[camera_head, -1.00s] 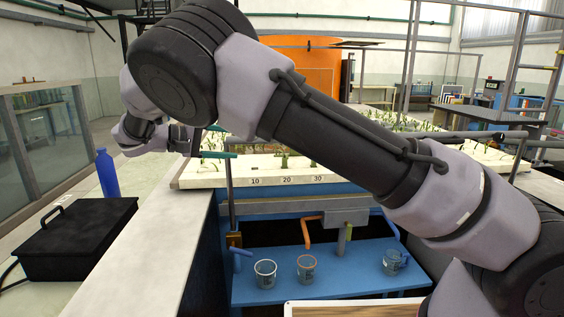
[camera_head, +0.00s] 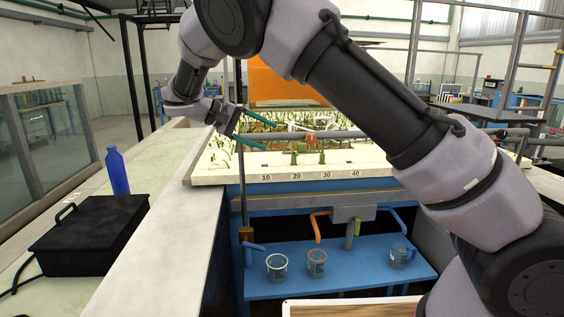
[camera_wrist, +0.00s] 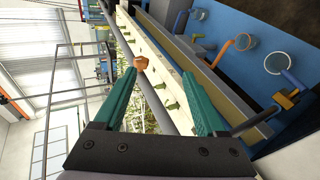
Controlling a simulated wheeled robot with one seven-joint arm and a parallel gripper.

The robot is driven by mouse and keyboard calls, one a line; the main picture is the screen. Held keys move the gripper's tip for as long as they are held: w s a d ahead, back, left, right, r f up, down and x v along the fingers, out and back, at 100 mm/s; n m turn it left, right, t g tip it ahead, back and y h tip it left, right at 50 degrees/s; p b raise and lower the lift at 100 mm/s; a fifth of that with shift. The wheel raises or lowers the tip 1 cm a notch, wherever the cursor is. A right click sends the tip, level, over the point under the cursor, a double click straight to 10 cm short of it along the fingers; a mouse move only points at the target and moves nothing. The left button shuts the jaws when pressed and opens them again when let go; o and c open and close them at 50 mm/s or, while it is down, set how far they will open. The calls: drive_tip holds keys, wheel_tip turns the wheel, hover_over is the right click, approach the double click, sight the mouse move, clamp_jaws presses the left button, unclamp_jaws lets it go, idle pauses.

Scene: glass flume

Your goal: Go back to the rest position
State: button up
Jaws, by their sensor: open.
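My gripper (camera_head: 262,134) is open, with its two teal fingers apart, above the left front part of the planted white flume bed (camera_head: 350,170). The wrist view also shows my gripper (camera_wrist: 165,95) with nothing between its fingers. A grey horizontal bar (camera_wrist: 158,100) and a small orange-brown knob (camera_wrist: 141,62) show behind the gap between the fingers. My arm crosses the head view from the lower right to the upper middle and hides part of the scene behind it.
Glass beakers (camera_head: 276,266) stand on the blue shelf (camera_head: 340,270) below the bed. A black case (camera_head: 90,235) and a blue bottle (camera_head: 117,171) are on the pale counter at left. Metal posts (camera_head: 515,70) rise at right. The pale ledge (camera_head: 180,240) is clear.

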drive_tip(key=s+d+r+m+g+y, duration=0.2)
drive_tip(key=d+r+y, duration=0.15)
drive_tip(key=d, duration=0.75)
drive_tip(key=s+d+r+m+g+y, duration=0.15)
drive_tip(key=d+y, duration=0.35)
drive_tip(key=d, duration=0.6)
drive_tip(key=s+d+r+m+t+y, duration=0.2)
drive_tip(key=s+d+r+t, duration=0.1)
drive_tip(key=s, duration=0.6)
drive_tip(key=s+d+r+m+t+y, duration=0.2)
drive_tip(key=s+d, duration=0.3)
drive_tip(key=s, duration=0.4)
drive_tip(key=shift+s+d+r+m+t+y, duration=0.2)
drive_tip(key=shift+r+m+t+y, duration=0.15)
drive_tip(key=shift+r+t+y, duration=0.3)
drive_tip(key=shift+r, duration=0.15)
